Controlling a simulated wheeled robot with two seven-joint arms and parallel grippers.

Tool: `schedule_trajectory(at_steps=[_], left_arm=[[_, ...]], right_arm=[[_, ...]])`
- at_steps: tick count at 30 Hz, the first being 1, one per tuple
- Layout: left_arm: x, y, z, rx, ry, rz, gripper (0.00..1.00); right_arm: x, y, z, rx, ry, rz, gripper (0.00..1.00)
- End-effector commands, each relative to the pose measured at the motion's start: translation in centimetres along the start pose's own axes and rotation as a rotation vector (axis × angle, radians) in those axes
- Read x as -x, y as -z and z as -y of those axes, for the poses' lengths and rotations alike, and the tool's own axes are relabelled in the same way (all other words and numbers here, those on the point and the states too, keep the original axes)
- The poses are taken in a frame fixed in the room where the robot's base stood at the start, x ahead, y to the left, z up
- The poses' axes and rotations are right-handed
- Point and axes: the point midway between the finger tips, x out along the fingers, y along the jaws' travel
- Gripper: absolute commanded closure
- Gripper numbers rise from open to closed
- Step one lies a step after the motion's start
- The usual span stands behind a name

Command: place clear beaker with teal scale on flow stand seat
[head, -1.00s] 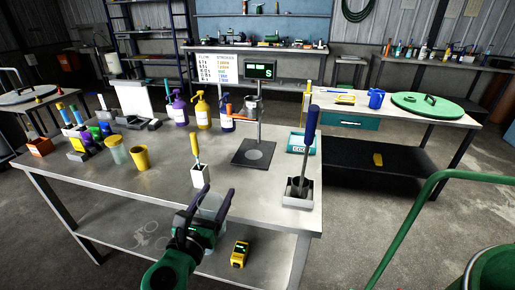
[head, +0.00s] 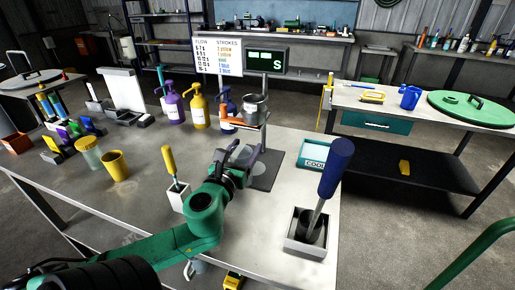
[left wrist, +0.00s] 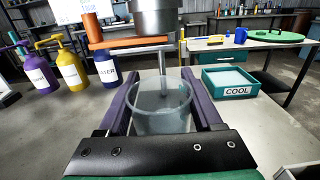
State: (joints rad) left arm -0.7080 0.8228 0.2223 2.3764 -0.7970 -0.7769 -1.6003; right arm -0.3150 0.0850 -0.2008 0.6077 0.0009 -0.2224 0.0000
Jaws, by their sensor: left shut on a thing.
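My left gripper (head: 240,158) is shut on a clear beaker (left wrist: 162,108), which stands roughly upright between the purple fingers in the left wrist view. Its scale marks cannot be made out, and the gripper mostly hides it in the head view. The flow stand's dark base plate (head: 267,172) lies just right of and behind the gripper; its round seat is hidden. The stand's metal cup (head: 254,108) hangs above and beyond the gripper, and it also shows at the top of the left wrist view (left wrist: 156,18). I cannot tell whether the beaker touches the base. My right gripper is not in view.
A white holder (head: 178,198) with a yellow-handled tool stands left of the gripper. A grey box (head: 306,243) with a blue-handled tool stands front right. A teal COOL tray (left wrist: 230,80) is right of the stand. Pump bottles (head: 199,111) stand behind left. A sign (head: 217,57) stands behind.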

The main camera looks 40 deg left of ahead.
Motion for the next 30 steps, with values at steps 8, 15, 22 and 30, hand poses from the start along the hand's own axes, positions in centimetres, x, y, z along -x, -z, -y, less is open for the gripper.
schedule_trajectory(at_steps=[8,15,22,30], left_arm=[[-6.7,-0.5,0.0,0.003,-0.001,0.005,1.0],[-9.5,-0.2,0.0,0.005,-0.001,0.001,1.0],[-9.6,3.4,0.1,0.005,0.0,-0.002,1.0],[-9.6,3.5,0.1,0.004,0.001,-0.001,1.0]], right_arm=[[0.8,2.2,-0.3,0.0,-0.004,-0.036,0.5],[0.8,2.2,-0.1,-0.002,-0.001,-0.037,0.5],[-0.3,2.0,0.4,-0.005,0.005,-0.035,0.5],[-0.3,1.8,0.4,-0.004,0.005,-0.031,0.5]])
